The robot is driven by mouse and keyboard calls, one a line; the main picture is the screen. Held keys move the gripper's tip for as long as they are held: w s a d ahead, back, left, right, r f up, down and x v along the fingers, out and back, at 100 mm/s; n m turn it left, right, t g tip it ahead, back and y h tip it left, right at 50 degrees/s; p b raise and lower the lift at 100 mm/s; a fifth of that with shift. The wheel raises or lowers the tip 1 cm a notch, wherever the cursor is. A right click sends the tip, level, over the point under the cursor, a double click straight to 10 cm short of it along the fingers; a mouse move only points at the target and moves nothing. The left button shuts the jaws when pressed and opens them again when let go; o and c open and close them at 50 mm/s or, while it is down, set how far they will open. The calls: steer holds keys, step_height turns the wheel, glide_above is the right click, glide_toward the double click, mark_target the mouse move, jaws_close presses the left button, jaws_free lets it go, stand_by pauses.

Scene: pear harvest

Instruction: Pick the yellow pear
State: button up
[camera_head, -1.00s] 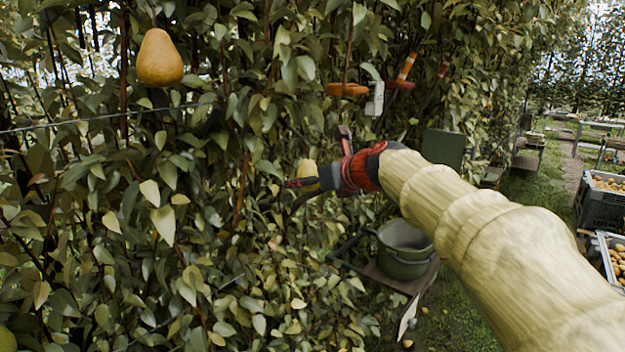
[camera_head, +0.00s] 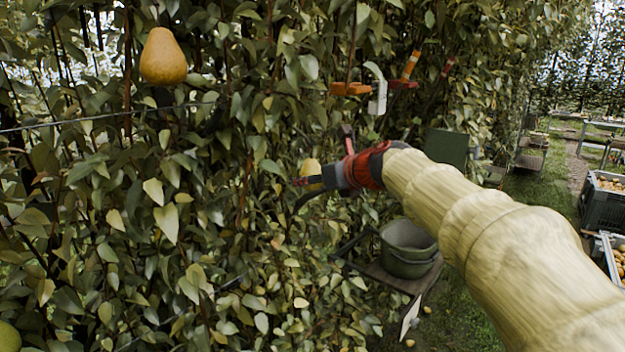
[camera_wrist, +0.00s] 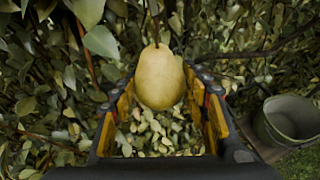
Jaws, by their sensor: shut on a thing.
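The yellow pear (camera_wrist: 160,78) hangs upright by its stem among the leaves in the wrist view, between the two fingers of my gripper (camera_wrist: 160,100). The fingers are shut on it, one on each side. In the head view only part of the pear (camera_head: 311,168) shows, partly covered by my gripper (camera_head: 308,182), which reaches in from the right. A browner pear (camera_head: 163,56) hangs apart at the upper left of the head view.
A green bucket (camera_head: 408,250) stands on a small stand below my arm, and it also shows in the wrist view (camera_wrist: 290,122). Orange-handled tools (camera_head: 350,89) hang above the gripper. Crates of pears (camera_head: 607,200) stand at the right. A wire crosses the foliage at left.

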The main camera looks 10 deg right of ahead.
mark_target(312, 186)
steer(key=p, duration=0.2)
steer(key=shift+s+r+p, duration=0.15)
steer(key=shift+p, duration=0.15)
steer(key=shift+c, duration=0.4)
steer(key=shift+s+g+p, duration=0.4)
steer(key=shift+g+p, duration=0.3)
steer(key=shift+p, duration=2.2)
steer(key=shift+s+r+m+g+p, duration=0.1)
steer(key=shift+s+m+g+p, duration=0.4)
steer(key=shift+p, duration=3.35)
steer(key=shift+g, duration=0.3)
steer(key=shift+s+r+g+h, duration=0.15)
steer(key=shift+s+g+h, duration=0.15)
steer(key=shift+s+g, duration=0.35)
steer(key=shift+w+r+g, duration=0.1)
steer(key=shift+g, duration=0.15)
steer(key=shift+s+r+g, duration=0.2)
steer(key=shift+s+g, duration=0.25)
steer(key=shift+g, duration=0.15)
steer(key=shift+r, duration=0.1)
